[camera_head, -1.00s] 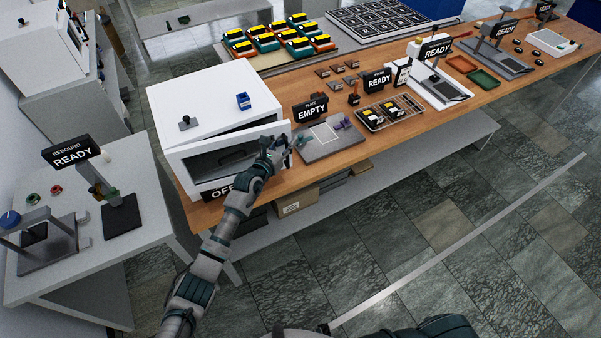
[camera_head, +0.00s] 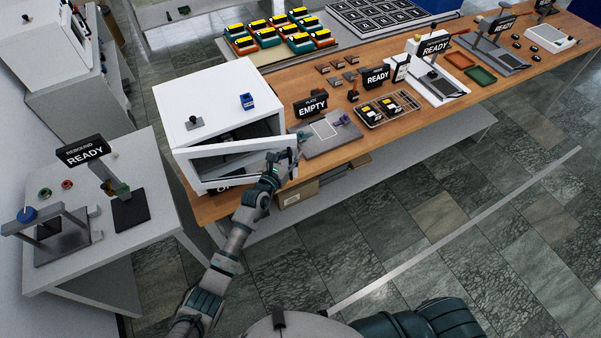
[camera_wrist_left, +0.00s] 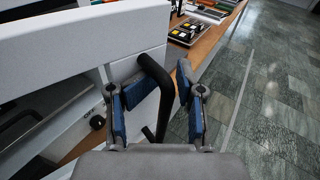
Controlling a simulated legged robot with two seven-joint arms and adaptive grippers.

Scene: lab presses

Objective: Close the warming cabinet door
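The white warming cabinet (camera_head: 207,103) stands at the left end of the wooden bench. Its door (camera_head: 225,161) is partly open, swung out from the front, with a dark gap into the interior behind it. My left gripper (camera_head: 283,157) is at the door's free right end. In the left wrist view, the black bar handle (camera_wrist_left: 160,98) stands between the blue-padded fingers of my left gripper (camera_wrist_left: 158,108). The fingers are apart, with visible space beside the bar; firm contact cannot be made out. My right gripper is out of view.
A grey plate station (camera_head: 335,140) with an "EMPTY" sign (camera_head: 311,106) stands close right of the door. A blue item (camera_head: 247,101) sits on the cabinet top. A side table (camera_head: 150,215) with a rebound device is at left. Open floor lies in front of the bench.

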